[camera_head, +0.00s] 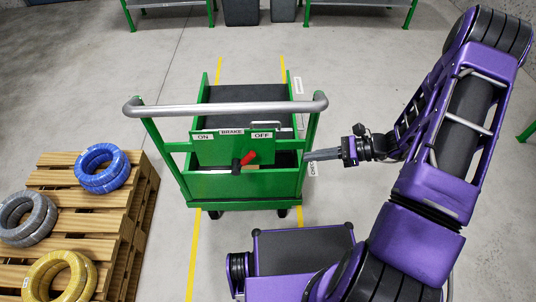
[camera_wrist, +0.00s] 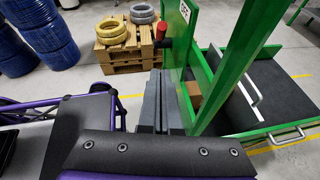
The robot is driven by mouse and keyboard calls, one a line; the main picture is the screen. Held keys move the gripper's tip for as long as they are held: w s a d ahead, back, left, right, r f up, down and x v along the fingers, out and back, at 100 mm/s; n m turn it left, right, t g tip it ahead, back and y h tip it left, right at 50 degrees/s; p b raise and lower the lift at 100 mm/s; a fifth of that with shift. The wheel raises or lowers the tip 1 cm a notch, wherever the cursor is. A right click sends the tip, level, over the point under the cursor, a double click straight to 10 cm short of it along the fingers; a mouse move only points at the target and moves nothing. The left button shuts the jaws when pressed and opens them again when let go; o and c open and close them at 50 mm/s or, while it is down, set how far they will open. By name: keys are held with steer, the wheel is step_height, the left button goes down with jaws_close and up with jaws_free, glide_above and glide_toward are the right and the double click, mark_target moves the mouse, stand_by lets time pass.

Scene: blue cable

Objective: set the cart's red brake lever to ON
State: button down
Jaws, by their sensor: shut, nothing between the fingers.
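The green cart (camera_head: 240,186) stands in the middle of the head view. Its panel carries the labels ON at left, BRAKE in the middle and OFF at right. The red brake lever (camera_head: 248,158) slants up and right from its dark pivot, toward the OFF label. The red lever also shows at the top of the wrist view (camera_wrist: 165,22), beyond the fingertips. My gripper (camera_head: 308,156) is shut and empty, coming from the right, with its tips by the cart's right handle post, right of the lever. Whether they touch the post I cannot tell. Its fingers also fill the middle of the wrist view (camera_wrist: 160,82).
A grey handle bar (camera_head: 225,108) spans the cart above the panel. A pallet stack (camera_head: 110,205) with blue, grey and yellow cable coils stands at left. A brown box (camera_wrist: 193,95) sits inside the cart. Floor between pallets and cart is clear.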

steer(key=shift+a, duration=0.1)
glide_toward(250, 156)
steer(key=shift+w+a+f+b, duration=0.15)
steer(key=shift+w+a+f, duration=0.1)
steer(key=shift+a+f, duration=0.4)
steer(key=shift+w+a+f+b, duration=0.1)
steer(key=shift+w+a+f, duration=0.1)
steer(key=shift+a+f, duration=0.45)
steer(key=shift+w+a+f+b, duration=0.15)
steer(key=shift+w+a+f, duration=0.1)
steer(key=shift+a+f, duration=0.35)
steer(key=shift+a+r, duration=0.15)
steer(key=shift+r, duration=0.1)
steer(key=shift+w+a+r+p, duration=0.1)
steer(key=shift+a+r+p, duration=0.2)
steer(key=shift+a+r, duration=0.45)
steer(key=shift+s+a+r+p, duration=0.1)
steer(key=shift+a+r+p, duration=0.25)
steer(key=shift+a, duration=0.6)
steer(key=shift+w+a+r+p, duration=0.1)
steer(key=shift+a+r+p, duration=0.1)
steer(key=shift+a+r, duration=0.6)
steer(key=shift+f, duration=0.1)
